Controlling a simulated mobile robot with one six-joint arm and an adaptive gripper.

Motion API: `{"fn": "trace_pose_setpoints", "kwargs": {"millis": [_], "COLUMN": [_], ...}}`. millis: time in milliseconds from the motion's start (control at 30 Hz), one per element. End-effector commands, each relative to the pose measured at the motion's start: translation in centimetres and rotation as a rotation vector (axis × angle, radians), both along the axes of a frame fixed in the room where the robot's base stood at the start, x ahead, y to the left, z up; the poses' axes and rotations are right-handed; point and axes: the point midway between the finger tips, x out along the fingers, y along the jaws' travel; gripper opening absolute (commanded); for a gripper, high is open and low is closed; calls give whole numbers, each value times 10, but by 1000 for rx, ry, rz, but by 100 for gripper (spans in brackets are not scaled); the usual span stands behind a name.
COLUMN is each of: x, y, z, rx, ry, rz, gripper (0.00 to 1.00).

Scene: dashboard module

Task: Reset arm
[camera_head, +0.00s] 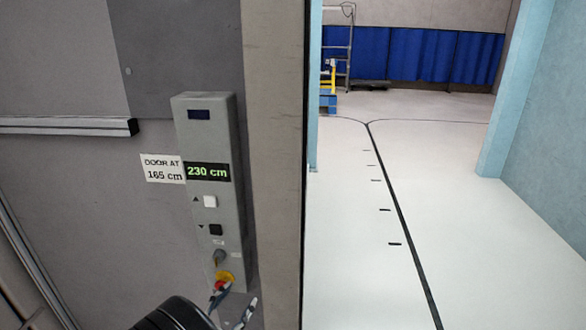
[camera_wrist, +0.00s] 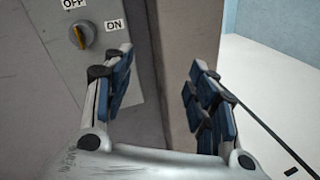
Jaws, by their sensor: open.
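My gripper (camera_head: 236,298) is low in the head view, in front of the lower end of a grey control box (camera_head: 186,130). In the wrist view its two blue-padded fingers (camera_wrist: 160,62) are spread apart with nothing between them. The box carries a green display (camera_head: 208,171) reading 230 cm, a white up button (camera_head: 210,201), a black down button (camera_head: 216,230) and a knob (camera_head: 219,257). In the wrist view a knob (camera_wrist: 80,36) with OFF and ON labels is left of the fingers, apart from them.
A label (camera_head: 163,169) reads DOOR AT 165 cm. A beige post (camera_head: 275,150) stands right of the box. Beyond it is open pale floor (camera_head: 455,220) with a dark line, a light blue pillar (camera_head: 513,90), blue curtains (camera_head: 420,55) and a ladder-like frame (camera_head: 338,45).

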Motion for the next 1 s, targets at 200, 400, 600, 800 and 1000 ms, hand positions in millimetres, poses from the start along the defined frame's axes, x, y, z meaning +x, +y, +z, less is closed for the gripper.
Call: {"fn": "trace_pose_setpoints", "kwargs": {"millis": [200,400,600,800,1000], "x": [1,-51,-126,-199,-250], "y": [-145,-250,-313,-333,-323], "z": [88,134,159,171,180], "rx": [281,593,961,1377,1811], "ry": [48,77,72,26,-59], "rz": [-447,-808,-1107,-1329,-1447], "gripper": [52,52,52,52,52]}}
